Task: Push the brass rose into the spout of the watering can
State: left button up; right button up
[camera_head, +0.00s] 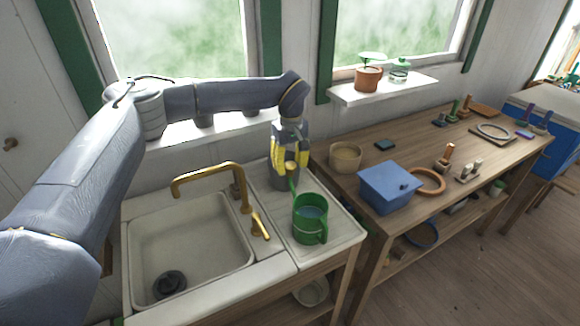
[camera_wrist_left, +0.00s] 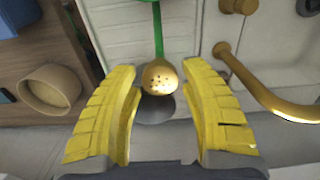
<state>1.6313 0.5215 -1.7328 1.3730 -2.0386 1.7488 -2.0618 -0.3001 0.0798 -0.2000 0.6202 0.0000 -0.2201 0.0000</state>
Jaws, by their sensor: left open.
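The green watering can (camera_head: 309,222) stands upright on the white drainboard beside the sink, with water visible inside. Its thin green spout (camera_wrist_left: 158,30) reaches toward my left gripper. The brass rose (camera_wrist_left: 160,77), rounded with small holes in its face, sits at the spout's tip; how deeply it is seated I cannot tell. It also shows in the head view (camera_head: 291,166). My left gripper (camera_wrist_left: 163,95) has its yellow fingers spread, one on each side of the rose, with a gap visible on both sides. My right gripper is in neither view.
The brass tap (camera_head: 210,172) and white sink (camera_head: 190,245) lie left of the can. A blue box (camera_head: 388,187), a tan bowl (camera_head: 345,156) and a brown ring (camera_head: 428,180) stand on the wooden bench at right. A dark grey round shape (camera_wrist_left: 154,108) lies behind the rose.

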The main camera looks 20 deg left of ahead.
aim_at(290, 165)
pick_arm(q)
jog(key=shift+r, duration=3.05)
jog(key=shift+d, duration=0.1)
